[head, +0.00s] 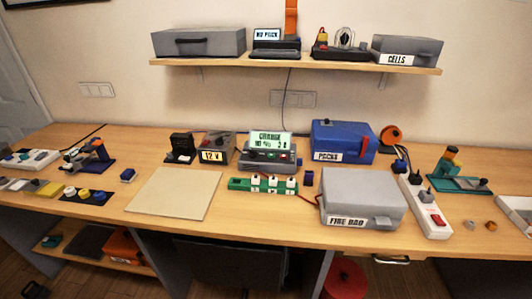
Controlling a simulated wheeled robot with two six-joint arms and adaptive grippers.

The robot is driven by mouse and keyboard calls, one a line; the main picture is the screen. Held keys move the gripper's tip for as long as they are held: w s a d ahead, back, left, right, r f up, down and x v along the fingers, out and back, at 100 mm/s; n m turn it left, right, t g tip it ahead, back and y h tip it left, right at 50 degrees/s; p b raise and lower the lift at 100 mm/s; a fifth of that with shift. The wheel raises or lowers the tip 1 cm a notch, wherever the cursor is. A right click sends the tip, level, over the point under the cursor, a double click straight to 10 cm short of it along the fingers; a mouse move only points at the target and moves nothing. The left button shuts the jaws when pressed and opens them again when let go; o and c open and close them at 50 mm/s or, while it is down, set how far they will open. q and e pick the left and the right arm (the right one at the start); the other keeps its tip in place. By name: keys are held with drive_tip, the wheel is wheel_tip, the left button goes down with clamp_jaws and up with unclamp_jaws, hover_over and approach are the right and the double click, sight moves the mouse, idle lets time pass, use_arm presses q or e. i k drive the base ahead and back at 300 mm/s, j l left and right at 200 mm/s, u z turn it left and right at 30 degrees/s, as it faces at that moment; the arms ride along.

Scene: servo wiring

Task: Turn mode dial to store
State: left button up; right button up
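A grey charger unit (258,166) stands at the middle back of the bench. Its lit green screen (271,140) seems to read "CHARGE" on the top line; the lower line is too small to read surely. Small controls, one red and one green among them, sit on its front below the screen. I cannot tell which of them is the mode dial, or where a dial points. Neither of my grippers shows in the head view.
A green strip (237,184) with white blocks lies before the charger. A grey "FIRE BAG" box (362,193), blue "PACKS" box (343,137) and "12 V" box (216,143) stand around it. A beige mat (175,194) is bare. A shelf (300,62) with equipment hangs above.

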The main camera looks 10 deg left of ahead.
sight(253, 154)
drive_tip(key=j+u, duration=0.1)
drive_tip(key=j, duration=0.3)
drive_tip(key=i+j+u, duration=0.15)
drive_tip(key=j, duration=0.3)
drive_tip(key=i+j+u, duration=0.1)
drive_tip(key=j, duration=0.3)
drive_tip(key=i+j+u, duration=0.1)
drive_tip(key=j, duration=0.3)
